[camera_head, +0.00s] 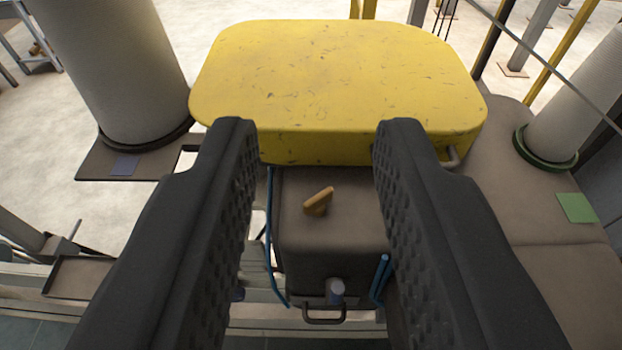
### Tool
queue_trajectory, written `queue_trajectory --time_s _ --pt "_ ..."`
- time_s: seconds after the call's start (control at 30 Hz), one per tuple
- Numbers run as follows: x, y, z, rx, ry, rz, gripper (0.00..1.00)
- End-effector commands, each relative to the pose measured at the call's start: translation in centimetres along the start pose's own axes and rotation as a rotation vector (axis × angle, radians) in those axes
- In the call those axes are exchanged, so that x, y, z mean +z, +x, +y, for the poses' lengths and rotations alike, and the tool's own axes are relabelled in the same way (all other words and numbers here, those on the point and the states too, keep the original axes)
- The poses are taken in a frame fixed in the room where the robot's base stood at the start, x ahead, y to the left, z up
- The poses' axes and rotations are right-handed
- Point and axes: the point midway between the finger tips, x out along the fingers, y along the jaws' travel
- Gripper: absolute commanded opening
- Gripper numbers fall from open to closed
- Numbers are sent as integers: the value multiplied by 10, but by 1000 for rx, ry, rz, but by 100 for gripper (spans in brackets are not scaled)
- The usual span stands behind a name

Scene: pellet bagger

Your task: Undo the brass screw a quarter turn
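The brass screw (319,201) has a flat wing-like head and stands on top of a dark grey-brown box (345,245). Its head lies slanted, with the right end farther away. My gripper (313,135) is open, with one black finger on each side of the picture. The screw shows in the gap between the fingers, a little left of the middle. Neither finger touches it. How far the fingers are above the screw I cannot tell.
A large yellow cover (335,80) stands just behind the box. Blue tubes (381,278) run down beside the box, and a dark handle (324,314) is on its front. Grey columns stand left (112,65) and right (580,100). A green square (576,208) lies at right.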

Motion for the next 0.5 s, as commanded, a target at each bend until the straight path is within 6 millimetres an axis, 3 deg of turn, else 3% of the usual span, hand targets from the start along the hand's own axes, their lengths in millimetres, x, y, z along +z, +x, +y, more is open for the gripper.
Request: queue_trajectory --time_s 0.23,0.5 --pt "-6 10 0 16 30 -44 30" --pt "-5 67 -7 144 218 -321 30"
